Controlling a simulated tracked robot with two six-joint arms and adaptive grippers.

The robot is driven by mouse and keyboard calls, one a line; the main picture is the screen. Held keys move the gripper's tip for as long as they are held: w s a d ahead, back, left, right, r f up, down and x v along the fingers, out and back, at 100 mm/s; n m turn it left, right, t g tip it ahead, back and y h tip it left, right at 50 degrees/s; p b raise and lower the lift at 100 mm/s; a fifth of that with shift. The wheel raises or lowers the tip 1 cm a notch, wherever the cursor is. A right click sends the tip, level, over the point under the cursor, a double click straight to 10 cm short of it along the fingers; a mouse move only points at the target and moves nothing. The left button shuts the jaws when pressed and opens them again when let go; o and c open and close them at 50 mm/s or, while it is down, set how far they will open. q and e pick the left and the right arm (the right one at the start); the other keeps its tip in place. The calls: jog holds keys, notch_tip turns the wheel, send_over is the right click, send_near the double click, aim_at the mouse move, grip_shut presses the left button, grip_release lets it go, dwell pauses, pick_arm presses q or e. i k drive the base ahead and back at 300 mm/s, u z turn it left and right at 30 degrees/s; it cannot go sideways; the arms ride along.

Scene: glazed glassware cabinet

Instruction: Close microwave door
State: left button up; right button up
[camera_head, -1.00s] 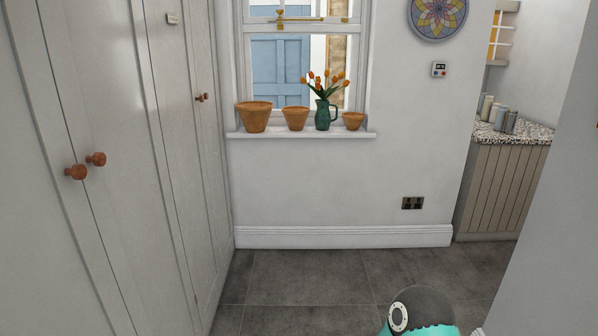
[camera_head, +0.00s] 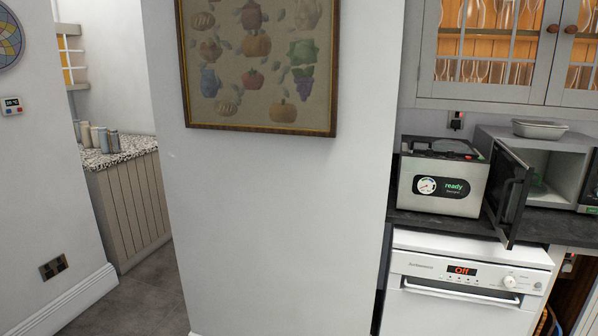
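The microwave (camera_head: 563,150) stands on a dark counter at the right side of the head view, and its right part is cut off by the picture edge. Its dark door (camera_head: 509,190) stands open, swung out toward me on the left side of the cavity. The pale cavity shows, with something green inside at the lower left. Neither of my grippers is in view.
A bread-maker-like appliance (camera_head: 441,178) sits close left of the open door. A white dishwasher (camera_head: 463,284) is below the counter. A glazed cabinet (camera_head: 510,50) with glassware hangs above. A white wall (camera_head: 280,220) with a framed picture (camera_head: 262,65) fills the middle.

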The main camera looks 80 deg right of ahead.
aim_at(505, 198)
jog(key=u, duration=1.5)
jog(key=i, duration=0.1)
jog(key=z, duration=3.1)
jog(key=i, duration=0.35)
jog(key=z, duration=3.1)
jog(key=i, duration=1.1)
jog(key=u, duration=1.4)
